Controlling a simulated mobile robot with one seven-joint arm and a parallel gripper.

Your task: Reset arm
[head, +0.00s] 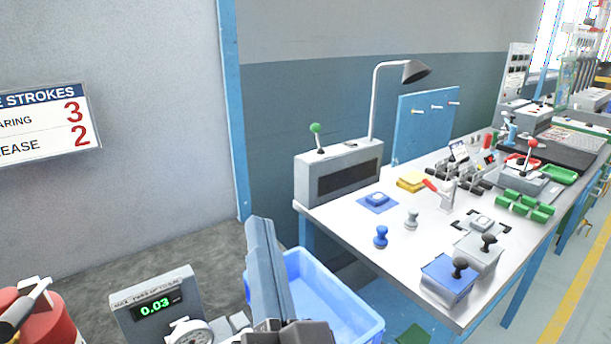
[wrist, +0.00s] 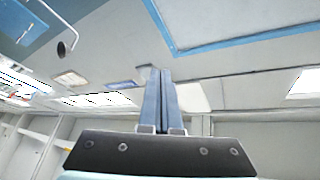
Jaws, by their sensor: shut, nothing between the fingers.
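My gripper (head: 262,232) is in the lower middle of the head view. Its long blue-grey fingers point up, left of the workbench and in front of the blue bin. In the wrist view the two fingers (wrist: 160,75) lie side by side, shut, with nothing between them. Behind them the wrist view shows the ceiling and upper walls. My gripper is apart from everything on the bench.
The white workbench (head: 345,228) holds a grey box with a green-knobbed lever (head: 317,135), a lamp (head: 415,72), stamps and green blocks (head: 525,206). A blue bin (head: 350,315), a 0.03 display unit (head: 155,307) and a red cylinder (head: 45,325) stand low in front.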

